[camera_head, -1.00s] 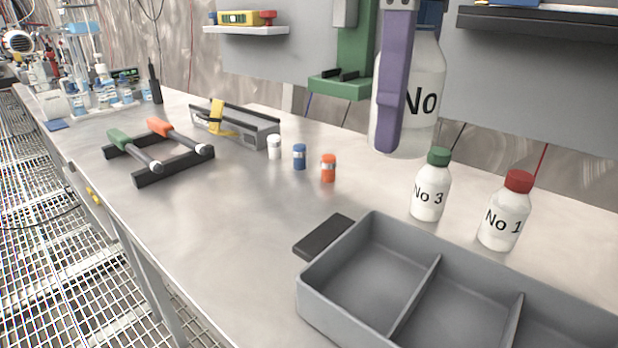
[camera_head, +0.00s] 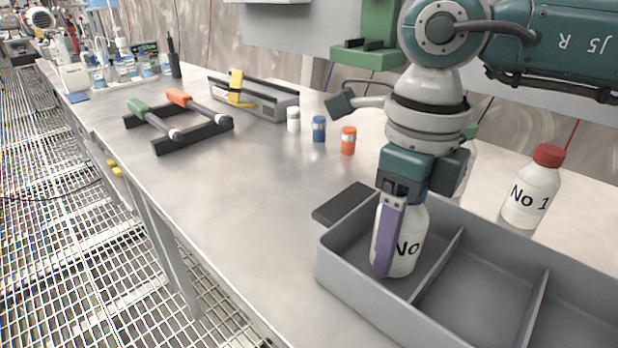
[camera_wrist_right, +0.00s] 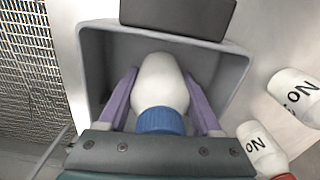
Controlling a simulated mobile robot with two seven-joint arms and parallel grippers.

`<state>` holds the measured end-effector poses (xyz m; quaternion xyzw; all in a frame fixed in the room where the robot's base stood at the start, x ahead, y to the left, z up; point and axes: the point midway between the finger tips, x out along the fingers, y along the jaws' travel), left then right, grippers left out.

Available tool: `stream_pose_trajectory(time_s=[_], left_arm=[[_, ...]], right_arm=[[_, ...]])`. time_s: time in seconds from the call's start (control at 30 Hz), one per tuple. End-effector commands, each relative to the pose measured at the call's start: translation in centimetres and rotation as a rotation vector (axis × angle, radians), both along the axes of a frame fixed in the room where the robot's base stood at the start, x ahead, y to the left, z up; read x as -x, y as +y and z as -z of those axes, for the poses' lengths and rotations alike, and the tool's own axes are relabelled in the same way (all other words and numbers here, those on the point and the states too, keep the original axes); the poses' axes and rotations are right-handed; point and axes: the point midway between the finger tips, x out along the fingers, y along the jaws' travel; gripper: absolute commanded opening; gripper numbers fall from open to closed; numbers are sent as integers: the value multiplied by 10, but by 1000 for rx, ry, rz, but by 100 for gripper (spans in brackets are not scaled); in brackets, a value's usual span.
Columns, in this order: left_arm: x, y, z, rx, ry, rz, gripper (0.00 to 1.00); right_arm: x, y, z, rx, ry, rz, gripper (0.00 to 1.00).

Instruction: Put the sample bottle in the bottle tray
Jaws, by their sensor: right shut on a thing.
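The sample bottle (camera_head: 408,238) is white with a "No" label, and its lower part is inside the left compartment of the grey bottle tray (camera_head: 345,285). My right gripper (camera_head: 388,240) is shut on it, purple fingers on both sides. In the right wrist view the bottle (camera_wrist_right: 160,82) with its blue cap (camera_wrist_right: 161,121) sits between the purple fingers (camera_wrist_right: 160,95), inside the tray walls (camera_wrist_right: 95,60). I cannot tell whether its base touches the tray floor. My left gripper is not in view.
A red-capped bottle No 1 (camera_head: 530,190) stands behind the tray. A green-capped bottle is mostly hidden behind my right arm. A dark block (camera_head: 343,203) lies at the tray's left end. Small orange (camera_head: 348,140), blue (camera_head: 319,128) and white (camera_head: 293,119) vials stand farther back.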

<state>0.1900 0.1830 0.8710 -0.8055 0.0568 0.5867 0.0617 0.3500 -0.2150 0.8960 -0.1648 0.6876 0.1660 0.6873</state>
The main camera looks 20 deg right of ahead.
Motion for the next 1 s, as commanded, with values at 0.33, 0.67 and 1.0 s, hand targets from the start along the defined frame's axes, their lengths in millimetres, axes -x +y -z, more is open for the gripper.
stream_pose_trajectory(time_s=[0.33,0.67,1.0], left_arm=[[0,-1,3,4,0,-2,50],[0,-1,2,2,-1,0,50],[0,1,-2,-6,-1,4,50]], right_arm=[[0,0,3,0,0,1,68],[0,0,2,0,0,1,96],[-1,0,-16,-1,-4,1,96]])
